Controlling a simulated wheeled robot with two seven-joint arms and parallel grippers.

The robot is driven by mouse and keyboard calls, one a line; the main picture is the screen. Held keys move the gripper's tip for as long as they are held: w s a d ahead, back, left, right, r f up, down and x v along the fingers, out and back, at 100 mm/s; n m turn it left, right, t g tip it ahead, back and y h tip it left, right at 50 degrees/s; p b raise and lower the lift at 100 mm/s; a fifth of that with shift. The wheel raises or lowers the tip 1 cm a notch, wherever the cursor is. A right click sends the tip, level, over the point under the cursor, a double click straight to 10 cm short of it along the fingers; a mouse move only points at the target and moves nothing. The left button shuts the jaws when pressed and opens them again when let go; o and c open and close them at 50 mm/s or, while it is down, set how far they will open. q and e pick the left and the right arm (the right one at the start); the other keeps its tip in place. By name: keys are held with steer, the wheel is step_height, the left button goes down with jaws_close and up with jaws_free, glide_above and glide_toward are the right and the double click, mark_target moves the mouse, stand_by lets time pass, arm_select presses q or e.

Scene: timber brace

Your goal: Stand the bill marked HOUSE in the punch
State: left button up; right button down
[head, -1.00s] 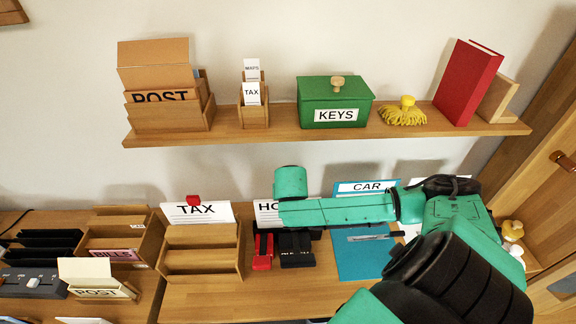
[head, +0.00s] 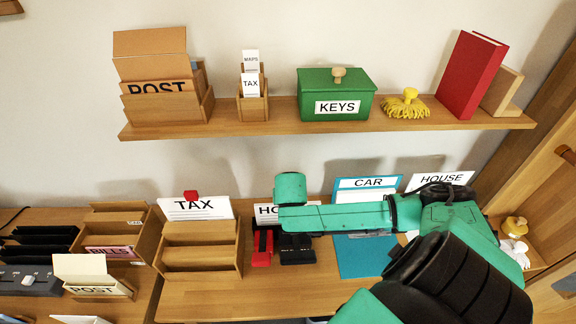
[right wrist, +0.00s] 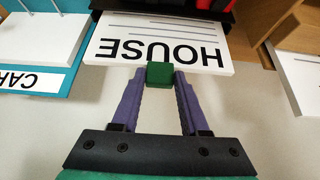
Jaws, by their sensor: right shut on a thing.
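The bill marked HOUSE (right wrist: 165,45) is a white card with black letters and a green block (right wrist: 160,74) on its edge. My right gripper (right wrist: 160,80) is shut on that green block. In the head view this bill (head: 264,212) shows partly, between the TAX card and my arm, which hides its right part and the gripper. A black punch-like block (head: 297,250) sits in front of it, beside a red one (head: 261,250). I cannot tell whether the bill's lower edge is in the black block. My left gripper is not in view.
A TAX card (head: 195,209) with a red block stands behind a wooden rack (head: 200,262) on the left. A shelf (head: 240,124) with boxes runs above.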

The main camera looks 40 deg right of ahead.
steer(key=shift+f, duration=0.25)
jaws_free()
stand_by(0.3)
step_height(320, 180, up, 8)
steer(key=p, duration=0.6)
